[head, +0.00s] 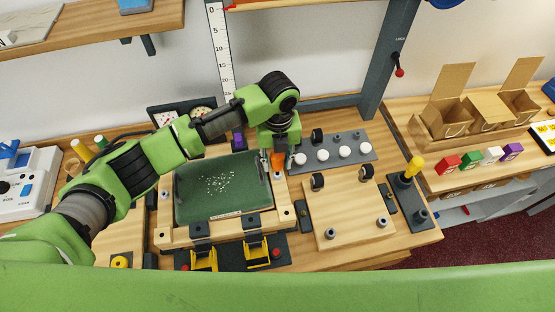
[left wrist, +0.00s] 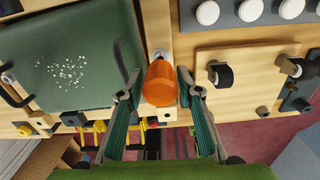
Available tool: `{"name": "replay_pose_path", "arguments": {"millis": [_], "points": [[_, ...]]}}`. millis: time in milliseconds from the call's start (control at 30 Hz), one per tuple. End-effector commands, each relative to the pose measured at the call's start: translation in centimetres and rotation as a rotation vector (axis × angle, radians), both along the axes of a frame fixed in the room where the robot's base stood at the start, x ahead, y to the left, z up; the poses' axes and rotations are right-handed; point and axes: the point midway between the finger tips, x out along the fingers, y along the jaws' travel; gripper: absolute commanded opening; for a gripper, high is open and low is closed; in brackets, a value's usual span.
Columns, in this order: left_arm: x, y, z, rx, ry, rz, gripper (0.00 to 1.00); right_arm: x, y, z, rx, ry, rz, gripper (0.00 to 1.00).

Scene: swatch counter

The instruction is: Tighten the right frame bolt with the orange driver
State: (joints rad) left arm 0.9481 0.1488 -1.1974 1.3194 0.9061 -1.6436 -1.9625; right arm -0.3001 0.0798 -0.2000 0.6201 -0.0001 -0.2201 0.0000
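The orange driver (head: 278,161) stands upright over the right rail of the wooden frame (head: 283,202), beside the green screen. In the left wrist view its orange handle (left wrist: 160,84) lies between the fingers of my left gripper (left wrist: 159,82). Narrow gaps show on both sides, so the fingers look open around the handle. A silver bolt or washer (left wrist: 160,53) shows just beyond the handle on the rail; whether the driver tip sits in it is hidden. In the head view my left gripper (head: 279,148) points down over the driver. My right gripper is not in view.
The green screen (head: 222,188) fills the frame, with yellow clamps (head: 257,251) at its front. To the right are a grey rack with white knobs (head: 344,151), a wooden board with pegs (head: 345,212), and a yellow-handled tool (head: 413,166) in a dark holder.

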Motion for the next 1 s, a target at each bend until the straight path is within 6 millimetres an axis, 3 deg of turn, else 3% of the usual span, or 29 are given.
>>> {"name": "replay_pose_path", "arguments": {"millis": [167, 1000], "points": [[-0.01, -0.09, 0.13, -0.001, 0.000, 0.059, 0.33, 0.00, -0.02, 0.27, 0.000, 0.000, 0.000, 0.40], [0.35, -0.53, 0.07, -0.001, 0.000, 1.250, 0.33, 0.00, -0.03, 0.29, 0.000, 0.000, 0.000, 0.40]]}}
